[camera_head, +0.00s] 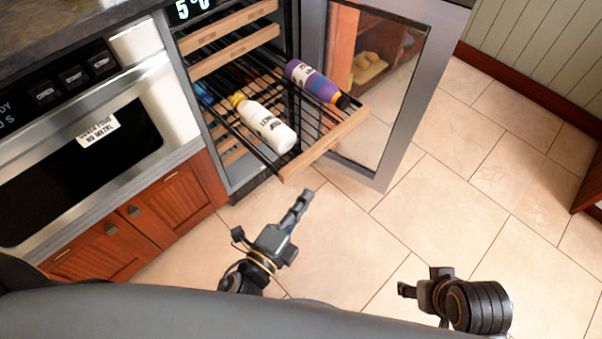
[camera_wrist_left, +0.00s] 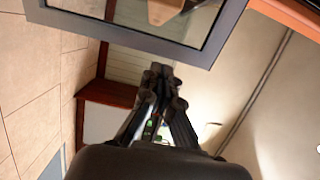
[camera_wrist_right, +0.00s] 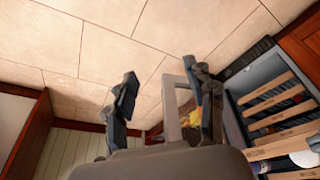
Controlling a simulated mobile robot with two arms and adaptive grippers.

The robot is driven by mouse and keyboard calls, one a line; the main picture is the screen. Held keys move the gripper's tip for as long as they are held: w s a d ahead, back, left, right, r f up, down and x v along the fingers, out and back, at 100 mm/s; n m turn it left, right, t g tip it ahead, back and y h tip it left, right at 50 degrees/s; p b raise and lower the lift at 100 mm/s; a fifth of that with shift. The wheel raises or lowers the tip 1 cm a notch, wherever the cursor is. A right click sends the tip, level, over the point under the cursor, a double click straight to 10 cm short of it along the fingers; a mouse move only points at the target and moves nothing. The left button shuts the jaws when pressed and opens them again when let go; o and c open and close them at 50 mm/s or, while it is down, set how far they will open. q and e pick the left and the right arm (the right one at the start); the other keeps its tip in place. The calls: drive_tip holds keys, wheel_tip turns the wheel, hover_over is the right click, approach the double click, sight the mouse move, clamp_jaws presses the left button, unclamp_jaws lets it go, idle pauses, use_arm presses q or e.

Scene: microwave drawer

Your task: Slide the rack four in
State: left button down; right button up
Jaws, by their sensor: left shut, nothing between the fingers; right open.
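A wire rack with a wooden front edge (camera_head: 322,150) is pulled out of the open drinks cooler (camera_head: 245,187). A white bottle with a yellow cap (camera_head: 266,125) and a purple-and-blue bottle (camera_head: 313,80) lie on it. My left gripper (camera_head: 303,194) is shut and empty, below and in front of the rack's wooden edge in the head view, apart from it. Its closed fingers (camera_wrist_left: 160,75) also show in the left wrist view. My right gripper (camera_head: 403,289) is open and empty, farther to the lower right. Its spread fingers show in the right wrist view (camera_wrist_right: 160,78).
The cooler's glass door (camera_head: 405,105) stands open to the right of the rack. Other wooden-fronted racks (camera_head: 232,50) are inside the cooler above it. A microwave drawer (camera_head: 85,150) over wooden cabinets (camera_head: 140,222) is at the left. The tiled floor (camera_head: 460,220) is clear.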

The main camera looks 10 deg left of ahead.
use_arm(q)
drive_tip(key=w+a, duration=0.1)
drive_tip(key=w, duration=0.5)
drive_tip(key=shift+w+a+p, duration=0.2)
drive_tip(key=shift+a+p, duration=0.1)
use_arm(e)
drive_tip(key=shift+w+f, duration=0.1)
drive_tip(key=shift+f, duration=0.15)
use_arm(q)
drive_tip(key=shift+a, duration=0.1)
use_arm(e)
drive_tip(key=shift+w+r, duration=0.1)
drive_tip(key=shift+r, duration=0.05)
